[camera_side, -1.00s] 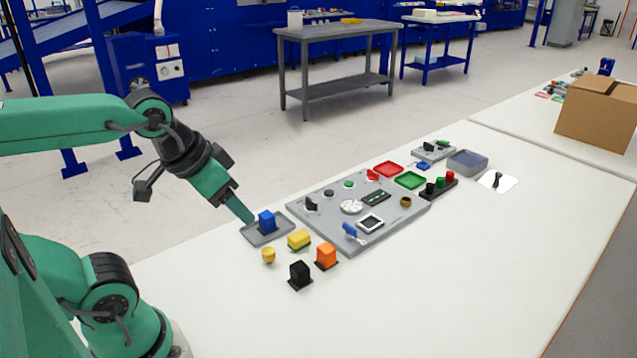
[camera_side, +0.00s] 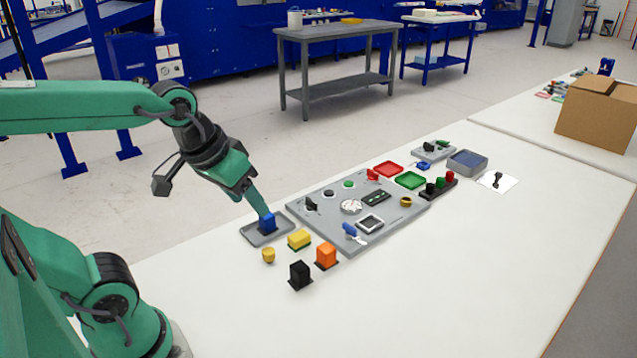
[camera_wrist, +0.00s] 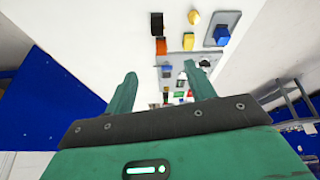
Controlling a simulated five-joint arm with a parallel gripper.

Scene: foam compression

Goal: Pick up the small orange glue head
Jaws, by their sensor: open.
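The small orange glue head (camera_side: 326,255) stands on a dark base on the white table, in front of the grey board. It also shows in the wrist view (camera_wrist: 161,47), at the top middle, beside a black block. My gripper (camera_side: 264,208) is left of it and further back, with its fingers angled down and overlapping the top of a blue block (camera_side: 267,223) in the side view. I cannot tell whether they touch. In the wrist view my gripper (camera_wrist: 160,76) has its two fingers apart, with nothing held between them.
The blue block stands in a grey tray (camera_side: 254,238). A yellow block (camera_side: 299,239), a small yellow round piece (camera_side: 268,255) and a black block (camera_side: 300,274) stand near the orange head. The grey board (camera_side: 333,202) holds several parts. The table's front right is clear.

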